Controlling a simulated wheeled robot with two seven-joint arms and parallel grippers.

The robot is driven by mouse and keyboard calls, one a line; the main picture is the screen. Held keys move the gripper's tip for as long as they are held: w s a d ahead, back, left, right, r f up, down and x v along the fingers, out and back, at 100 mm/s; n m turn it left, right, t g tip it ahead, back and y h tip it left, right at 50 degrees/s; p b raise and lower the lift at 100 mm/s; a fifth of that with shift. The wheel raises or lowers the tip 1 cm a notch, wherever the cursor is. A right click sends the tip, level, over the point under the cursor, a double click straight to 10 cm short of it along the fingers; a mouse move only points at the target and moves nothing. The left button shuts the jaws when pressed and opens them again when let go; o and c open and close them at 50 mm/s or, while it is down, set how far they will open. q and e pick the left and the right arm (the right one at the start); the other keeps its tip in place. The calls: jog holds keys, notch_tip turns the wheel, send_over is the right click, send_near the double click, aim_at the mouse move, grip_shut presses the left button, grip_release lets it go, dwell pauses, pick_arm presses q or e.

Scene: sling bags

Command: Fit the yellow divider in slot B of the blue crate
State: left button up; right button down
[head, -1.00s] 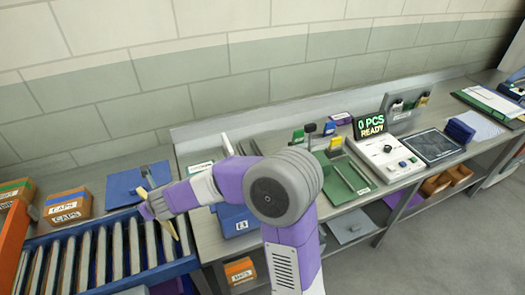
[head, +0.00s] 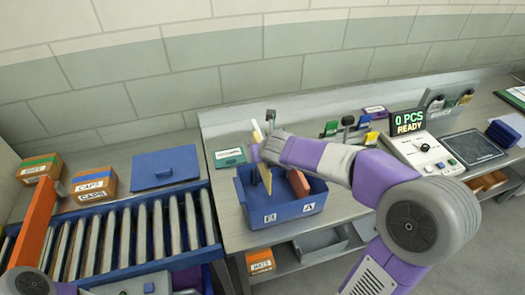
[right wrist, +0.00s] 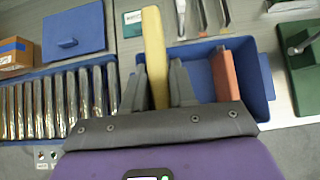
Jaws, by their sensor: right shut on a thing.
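The blue crate (head: 285,212) stands on the bench, with letter B at the left and letter A at the right on its front. An orange-red divider (head: 298,184) stands in its A side and shows in the right wrist view (right wrist: 225,72). My right gripper (head: 258,152) is shut on the yellow divider (head: 264,175), which is upright and slightly tilted at the crate's left, B side. The yellow divider lies between the fingers in the right wrist view (right wrist: 154,45). Its lower end overlaps the crate; I cannot tell whether it is in the slot. My left gripper is out of view.
A roller conveyor (head: 110,243) with an orange bar (head: 35,225) lies left of the crate. A blue lid (head: 165,168) and cartons labelled CAPS (head: 93,185) sit behind it. Small coloured cards and a READY display (head: 408,122) stand to the right.

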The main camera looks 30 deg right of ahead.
jog(key=shift+s, duration=0.15)
notch_tip(320, 180, down, 6)
jog(key=b, duration=0.5)
jog(key=shift+r, duration=0.1)
jog(key=shift+a+p, duration=0.1)
jog(key=shift+p, duration=0.25)
dwell(1.6)
notch_tip(320, 180, down, 11)
jog(key=b, duration=1)
dwell(3.2)
jog(key=c, duration=0.8)
grip_release()
jog(key=shift+c, duration=0.2)
